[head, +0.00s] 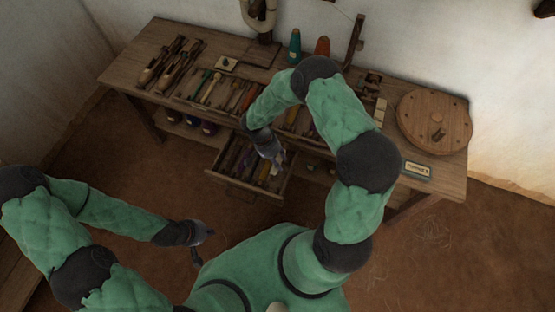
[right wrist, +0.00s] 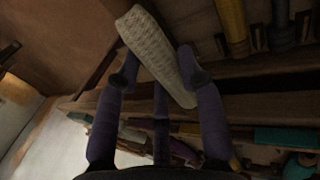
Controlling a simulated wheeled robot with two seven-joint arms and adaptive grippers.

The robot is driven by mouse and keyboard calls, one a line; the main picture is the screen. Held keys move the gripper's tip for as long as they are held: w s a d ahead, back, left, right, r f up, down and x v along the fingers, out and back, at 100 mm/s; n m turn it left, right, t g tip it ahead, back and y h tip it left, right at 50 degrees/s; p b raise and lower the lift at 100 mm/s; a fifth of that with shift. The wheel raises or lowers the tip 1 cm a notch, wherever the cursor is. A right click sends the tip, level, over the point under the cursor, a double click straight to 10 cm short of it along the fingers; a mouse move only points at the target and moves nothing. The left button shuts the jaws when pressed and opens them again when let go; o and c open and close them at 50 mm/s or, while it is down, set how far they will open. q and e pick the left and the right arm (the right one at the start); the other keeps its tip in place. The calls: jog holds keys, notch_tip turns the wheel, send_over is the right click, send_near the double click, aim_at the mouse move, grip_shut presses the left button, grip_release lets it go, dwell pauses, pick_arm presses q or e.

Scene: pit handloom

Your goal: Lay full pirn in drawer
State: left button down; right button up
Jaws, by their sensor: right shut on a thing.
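The pulled-out drawer (head: 233,188) hangs below the workbench in the head view, with several coloured pirns lying in its slots. My right gripper (head: 272,160) is over the drawer. In the right wrist view its fingers (right wrist: 158,72) are shut on a full pirn (right wrist: 158,52) wound with pale cream thread, which lies at a slant between them. I cannot tell whether this pirn touches the drawer. A yellow pirn (right wrist: 232,25) and a blue-grey pirn (right wrist: 281,14) lie beyond it. My left gripper (head: 203,244) looks open and empty, low over the floor.
The workbench (head: 130,72) carries shuttles (head: 165,62), a tray of coloured pirns (head: 222,92), two thread cones (head: 295,47) and a round wooden disc (head: 434,121). Dark bundles (head: 190,121) sit on the shelf below. The floor left of the drawer is clear.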

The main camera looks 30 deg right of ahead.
jog(key=shift+f+b, duration=1.55)
jog(key=shift+f, duration=1.15)
notch_tip(320, 180, down, 4)
jog(key=b, duration=0.4)
jog(key=shift+r, duration=0.1)
jog(key=o, duration=1.5)
jog(key=shift+o, duration=0.2)
jog(key=shift+r+p, duration=2.45)
jog(key=shift+r, duration=1.6)
jog(key=shift+f, duration=0.1)
